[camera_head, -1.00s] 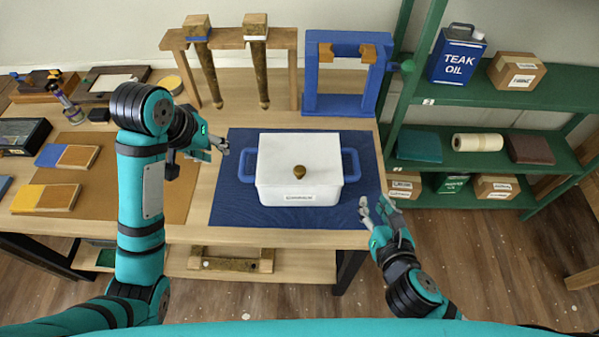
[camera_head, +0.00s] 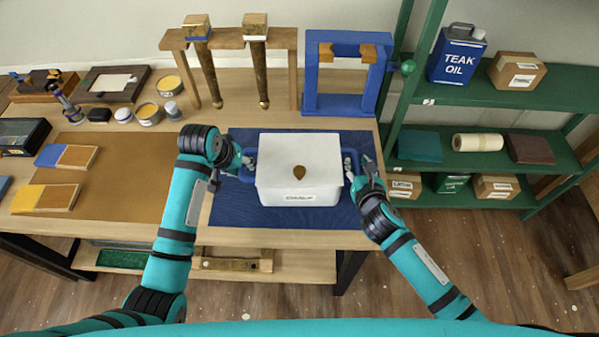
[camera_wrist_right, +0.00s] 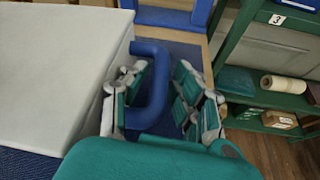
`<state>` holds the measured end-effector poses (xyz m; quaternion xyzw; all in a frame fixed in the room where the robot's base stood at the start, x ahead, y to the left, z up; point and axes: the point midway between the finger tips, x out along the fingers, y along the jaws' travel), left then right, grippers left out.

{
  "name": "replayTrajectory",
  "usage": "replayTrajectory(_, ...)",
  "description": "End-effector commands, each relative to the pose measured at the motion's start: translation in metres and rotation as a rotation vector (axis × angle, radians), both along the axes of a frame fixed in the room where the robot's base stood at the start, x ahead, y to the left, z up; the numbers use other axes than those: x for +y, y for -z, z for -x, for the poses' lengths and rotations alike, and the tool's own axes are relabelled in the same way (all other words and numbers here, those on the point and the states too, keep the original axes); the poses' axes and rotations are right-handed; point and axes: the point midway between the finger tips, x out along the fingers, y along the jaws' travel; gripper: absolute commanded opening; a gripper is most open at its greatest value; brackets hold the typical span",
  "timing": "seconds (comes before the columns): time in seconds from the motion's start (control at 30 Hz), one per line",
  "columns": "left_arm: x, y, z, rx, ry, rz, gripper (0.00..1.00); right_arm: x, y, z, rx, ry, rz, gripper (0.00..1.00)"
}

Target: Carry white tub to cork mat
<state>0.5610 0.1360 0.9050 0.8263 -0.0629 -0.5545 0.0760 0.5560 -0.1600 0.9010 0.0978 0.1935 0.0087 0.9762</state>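The white tub (camera_head: 300,165) stands on the blue cloth (camera_head: 285,219), with a blue handle on each side and a brown knob-like mark on top. The brown cork mat (camera_head: 125,190) lies to its left on the table. My left gripper (camera_head: 247,165) is at the tub's left handle; its fingers are too small to tell open from shut. My right gripper (camera_head: 356,167) is at the right handle. In the right wrist view its open fingers (camera_wrist_right: 155,100) straddle the blue handle (camera_wrist_right: 155,85), one side inside the loop, with a gap on the outer side.
Yellow and blue-topped blocks (camera_head: 45,197) lie on the mat's left part; its middle is bare. Small tins (camera_head: 149,114) stand behind the mat. A wooden rack (camera_head: 230,40) and a blue frame (camera_head: 345,104) stand behind the tub. Green shelves (camera_head: 480,95) are on the right.

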Motion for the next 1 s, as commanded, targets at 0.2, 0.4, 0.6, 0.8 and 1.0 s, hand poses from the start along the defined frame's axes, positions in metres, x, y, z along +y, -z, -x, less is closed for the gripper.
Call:
replayTrajectory(0.2, -0.0021, 0.0086, -0.0039, -0.001, 0.001, 0.000, 0.29, 0.0007, 0.0036, -0.0091, 0.000, 0.000, -0.001, 0.29)
replayTrajectory(0.4, -0.0022, 0.0088, -0.0040, -0.002, 0.001, 0.000, 0.29, 0.0007, 0.0036, -0.0093, 0.000, 0.000, -0.001, 0.29)
replayTrajectory(0.6, -0.0021, 0.0088, -0.0039, -0.001, 0.001, 0.000, 0.08, 0.0006, 0.0036, -0.0091, 0.000, 0.000, -0.001, 0.08)
replayTrajectory(0.8, -0.0024, 0.0085, -0.0038, -0.001, 0.001, 0.001, 0.00, 0.0006, 0.0036, -0.0090, 0.000, 0.000, -0.001, 0.00)
replayTrajectory(1.0, -0.0026, 0.0084, -0.0038, -0.001, 0.002, 0.000, 0.00, 0.0007, 0.0036, -0.0090, 0.000, 0.000, -0.001, 0.00)
